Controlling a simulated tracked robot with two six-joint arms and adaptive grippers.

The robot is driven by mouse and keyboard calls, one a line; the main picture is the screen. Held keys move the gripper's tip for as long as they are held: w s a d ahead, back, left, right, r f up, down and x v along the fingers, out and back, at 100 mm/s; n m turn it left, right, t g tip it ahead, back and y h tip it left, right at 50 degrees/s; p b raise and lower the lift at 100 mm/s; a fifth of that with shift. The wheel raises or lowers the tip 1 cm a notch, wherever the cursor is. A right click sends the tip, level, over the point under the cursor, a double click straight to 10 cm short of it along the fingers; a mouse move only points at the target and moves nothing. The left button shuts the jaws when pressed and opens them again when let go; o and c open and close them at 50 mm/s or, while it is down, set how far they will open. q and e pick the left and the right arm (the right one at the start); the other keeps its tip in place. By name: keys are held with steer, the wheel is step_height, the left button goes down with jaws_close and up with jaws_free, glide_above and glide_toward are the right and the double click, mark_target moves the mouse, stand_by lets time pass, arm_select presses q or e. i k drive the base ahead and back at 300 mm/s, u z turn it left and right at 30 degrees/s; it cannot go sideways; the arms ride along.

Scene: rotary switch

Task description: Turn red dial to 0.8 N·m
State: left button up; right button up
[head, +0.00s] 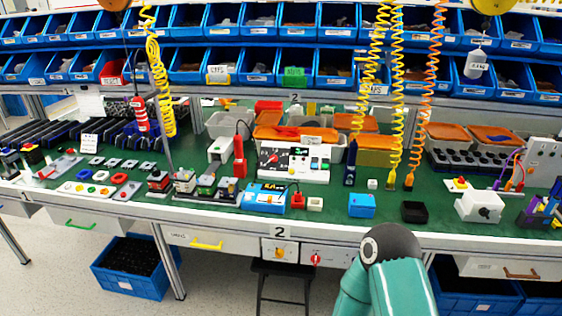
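A small white box with a red knob (315,259) is mounted under the front edge of the table, right of centre. A similar box with a yellow knob (280,252) is just left of it, below a label reading 2. The scale marks around the knobs are too small to read. A white control panel (310,163) on the table has a dark round dial with red on it (272,158) at its left; its setting is unreadable. A teal arm of mine rises at the bottom, right of the red knob. Neither gripper is in view.
The green table (340,213) holds a blue device (264,197), a blue box (361,205) and a black tray (414,211). Coiled yellow and orange hoses hang above it. A stool (281,268) stands under the table and a blue crate (130,268) is on the floor at left.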

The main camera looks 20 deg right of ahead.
mark_target(273, 158)
steer(key=u, duration=0.1)
steer(key=i, duration=0.95)
steer(key=z, duration=0.1)
